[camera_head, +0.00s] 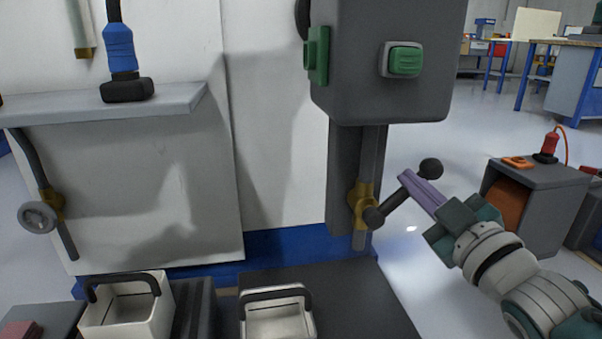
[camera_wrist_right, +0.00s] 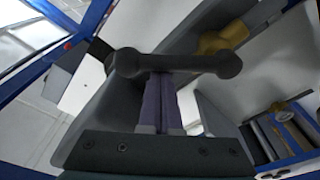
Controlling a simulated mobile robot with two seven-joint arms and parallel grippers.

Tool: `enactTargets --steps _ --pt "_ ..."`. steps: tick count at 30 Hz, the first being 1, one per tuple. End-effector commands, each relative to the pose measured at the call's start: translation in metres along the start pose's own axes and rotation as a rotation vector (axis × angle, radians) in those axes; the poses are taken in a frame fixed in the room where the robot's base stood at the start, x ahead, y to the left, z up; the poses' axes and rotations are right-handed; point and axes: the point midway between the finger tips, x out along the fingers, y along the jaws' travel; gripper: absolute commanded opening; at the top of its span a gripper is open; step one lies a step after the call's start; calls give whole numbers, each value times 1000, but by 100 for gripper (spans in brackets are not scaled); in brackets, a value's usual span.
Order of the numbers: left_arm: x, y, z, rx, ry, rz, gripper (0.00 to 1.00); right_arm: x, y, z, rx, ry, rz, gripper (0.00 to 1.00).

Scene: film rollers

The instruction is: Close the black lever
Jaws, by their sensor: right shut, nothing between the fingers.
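The black lever (camera_head: 392,204) is a short dark bar with a round knob at each end. It is mounted by a yellow brass fitting (camera_head: 361,198) on a grey vertical pipe below a grey box. It slants up to the right, its far knob to the right of the pipe. My right gripper (camera_head: 408,179) has its purple fingers together at the bar's middle, with nothing between them. In the right wrist view the lever (camera_wrist_right: 175,62) lies across the fingertips (camera_wrist_right: 161,76); whether they touch it I cannot tell. My left gripper is not in view.
The grey box (camera_head: 385,60) with green buttons hangs above the lever. A second pipe with a round handwheel (camera_head: 39,217) is at left, under a grey shelf (camera_head: 170,103). Two white handled bins (camera_head: 125,315) stand below. A dark cabinet (camera_head: 545,205) stands at right.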

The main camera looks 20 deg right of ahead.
Motion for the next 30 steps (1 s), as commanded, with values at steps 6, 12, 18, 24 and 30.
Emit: enactTargets --steps 6,12,18,24,30 --pt "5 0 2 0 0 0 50 -2 2 18 204 -3 28 0" --pt "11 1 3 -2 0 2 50 -4 1 32 384 -1 53 0" --pt "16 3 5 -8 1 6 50 -6 -1 44 533 -1 75 0" --pt "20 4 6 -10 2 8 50 -7 -4 51 639 -1 89 0" --pt "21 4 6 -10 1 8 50 -8 -5 55 698 -1 97 0"
